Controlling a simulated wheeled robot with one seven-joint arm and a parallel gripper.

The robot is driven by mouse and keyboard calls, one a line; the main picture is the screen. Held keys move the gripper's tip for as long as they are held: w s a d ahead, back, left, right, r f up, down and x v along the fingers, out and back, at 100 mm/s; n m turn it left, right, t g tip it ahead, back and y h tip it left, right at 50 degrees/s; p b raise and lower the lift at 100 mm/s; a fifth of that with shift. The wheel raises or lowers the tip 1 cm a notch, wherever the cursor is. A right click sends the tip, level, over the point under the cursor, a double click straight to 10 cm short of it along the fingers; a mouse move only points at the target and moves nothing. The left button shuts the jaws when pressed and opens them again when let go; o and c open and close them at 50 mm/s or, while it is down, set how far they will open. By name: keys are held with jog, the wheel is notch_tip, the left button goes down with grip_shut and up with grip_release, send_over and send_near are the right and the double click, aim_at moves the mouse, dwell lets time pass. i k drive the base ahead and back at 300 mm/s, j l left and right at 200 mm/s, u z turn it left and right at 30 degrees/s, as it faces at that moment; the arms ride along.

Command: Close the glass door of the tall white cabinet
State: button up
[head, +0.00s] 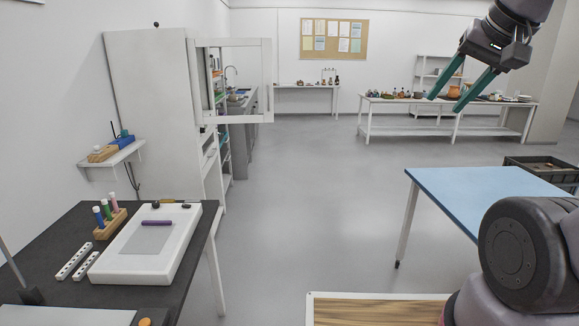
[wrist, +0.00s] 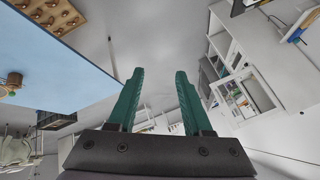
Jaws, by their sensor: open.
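The tall white cabinet (head: 150,85) stands against the left wall in the head view. Its white-framed glass door (head: 268,80) is open and juts out to the right from the upper front. Shelves with small items show behind it. In the wrist view the cabinet side shows at the right, with the door frame (wrist: 262,93) tilted. My gripper (head: 446,100) is at the upper right of the head view, raised in the air, open and empty, well apart from the door. Its two green fingers (wrist: 158,75) also show in the wrist view with nothing between them.
A dark table (head: 75,225) with a white board stands at the front left. A blue-topped table (head: 480,190) is at the right. A long white table (head: 400,133) with pottery is at the back. The grey floor (head: 300,200) between is clear.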

aim_at(266, 42)
jog(key=i+u, duration=0.25)
jog(key=i, duration=0.25)
jog(key=i+l+u, duration=0.25)
jog(key=i, duration=0.25)
jog(key=i+l+u, duration=0.25)
jog(key=i, duration=0.25)
jog(key=i+l+u, duration=0.25)
jog(key=i, duration=0.25)
jog(key=i+l+u, duration=0.15)
jog(key=i, duration=0.25)
jog(key=i+l+u, duration=0.2)
jog(key=i+l, duration=0.1)
jog(key=i, duration=0.05)
